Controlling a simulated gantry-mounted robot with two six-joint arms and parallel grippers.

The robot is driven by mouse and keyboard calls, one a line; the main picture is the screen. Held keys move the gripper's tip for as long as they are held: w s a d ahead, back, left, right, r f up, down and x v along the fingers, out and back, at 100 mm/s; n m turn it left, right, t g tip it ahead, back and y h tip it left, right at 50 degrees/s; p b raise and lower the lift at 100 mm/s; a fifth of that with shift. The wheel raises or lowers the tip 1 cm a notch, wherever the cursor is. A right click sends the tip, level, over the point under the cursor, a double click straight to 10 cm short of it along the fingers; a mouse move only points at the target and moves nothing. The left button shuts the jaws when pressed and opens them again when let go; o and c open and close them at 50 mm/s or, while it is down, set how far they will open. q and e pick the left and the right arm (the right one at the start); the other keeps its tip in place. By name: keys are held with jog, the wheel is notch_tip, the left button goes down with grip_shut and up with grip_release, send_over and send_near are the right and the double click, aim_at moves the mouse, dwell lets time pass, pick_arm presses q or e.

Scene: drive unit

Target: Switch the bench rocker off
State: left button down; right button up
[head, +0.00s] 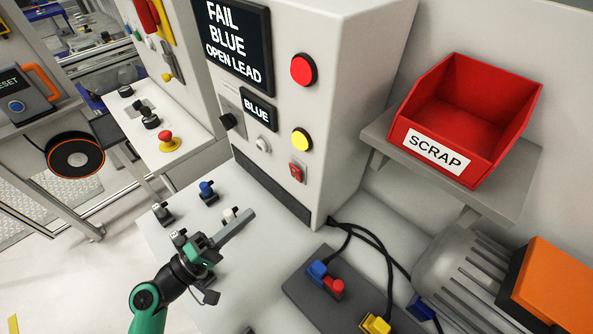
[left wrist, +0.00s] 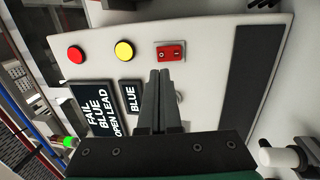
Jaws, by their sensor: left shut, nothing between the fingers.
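The bench rocker (head: 296,172) is a small red switch on the front of the grey test cabinet, below the yellow button. It also shows in the left wrist view as the red rocker (left wrist: 170,51), with small white marks; I cannot tell which side is pressed. My left gripper (head: 250,214) is shut and empty, above the bench and in front of the cabinet, apart from the rocker in the head view. In the left wrist view its closed fingertips (left wrist: 160,73) point towards the panel, just short of the rocker in the picture. My right gripper is not in view.
Displays read FAIL BLUE OPEN LEAD. A red SCRAP bin (head: 467,120) is on the right shelf. Connectors stand around my left gripper, with cables in front of the cabinet.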

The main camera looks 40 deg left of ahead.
aim_at(293, 170)
pick_arm(q)
jog(key=shift+s+a+f+n+y, duration=0.2)
jog(key=shift+s+a+n+y, duration=0.25)
jog(key=shift+a+y, duration=0.2)
jog(key=shift+h, duration=0.25)
jog(key=w, duration=0.4)
jog(key=w+r+p, duration=0.1)
jog(key=w, duration=0.4)
jog(key=w+r+p, duration=0.1)
jog(key=w, duration=0.4)
jog(key=shift+d+r, duration=0.1)
jog(key=shift+d, duration=0.2)
